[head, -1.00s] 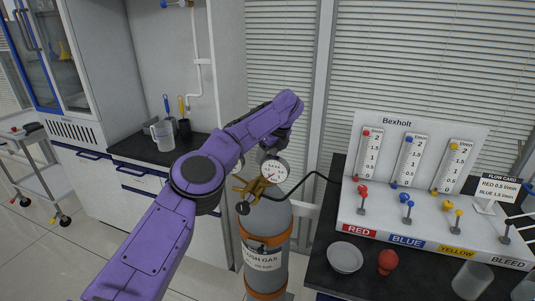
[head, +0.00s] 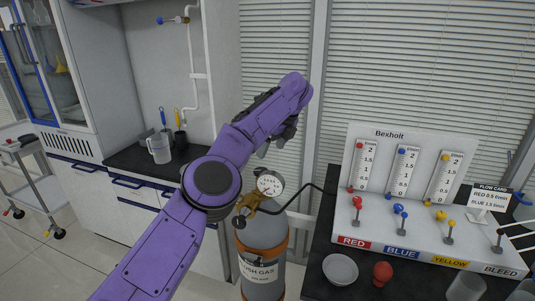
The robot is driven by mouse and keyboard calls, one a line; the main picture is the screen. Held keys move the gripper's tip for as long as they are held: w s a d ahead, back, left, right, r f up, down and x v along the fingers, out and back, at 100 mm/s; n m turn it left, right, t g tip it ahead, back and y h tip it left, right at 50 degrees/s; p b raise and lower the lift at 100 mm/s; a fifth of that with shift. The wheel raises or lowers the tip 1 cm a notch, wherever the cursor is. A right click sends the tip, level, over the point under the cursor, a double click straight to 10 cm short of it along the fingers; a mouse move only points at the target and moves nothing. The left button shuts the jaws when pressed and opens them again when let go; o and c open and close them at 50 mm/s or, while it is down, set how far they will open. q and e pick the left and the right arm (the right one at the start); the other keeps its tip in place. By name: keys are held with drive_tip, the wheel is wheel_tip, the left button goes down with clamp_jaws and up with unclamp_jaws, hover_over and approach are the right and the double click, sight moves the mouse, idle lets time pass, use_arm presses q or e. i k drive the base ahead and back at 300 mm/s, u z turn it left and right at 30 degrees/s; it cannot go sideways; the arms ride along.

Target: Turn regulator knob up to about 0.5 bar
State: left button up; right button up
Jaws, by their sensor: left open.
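The gas cylinder (head: 262,240), labelled flush gas, stands upright between the counters. On its top sits a brass regulator (head: 246,204) with a round white gauge (head: 269,184). The gauge's needle is too small to read exactly. The regulator knob cannot be clearly told apart from the brass body, which is partly behind my purple left arm. My left gripper (head: 273,146) is open and empty. It points downward from the wrist and appears above the gauge in the picture, apart from it. My right gripper is not in view.
A black hose (head: 312,187) runs from the regulator toward the Bexholt flow panel (head: 400,215) with red, blue and yellow valves. A white bowl (head: 340,270) and a red bulb (head: 383,272) sit on the right counter. A jug (head: 159,147) stands on the left counter.

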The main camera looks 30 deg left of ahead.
sight(239, 222)
drive_tip(key=k, duration=0.95)
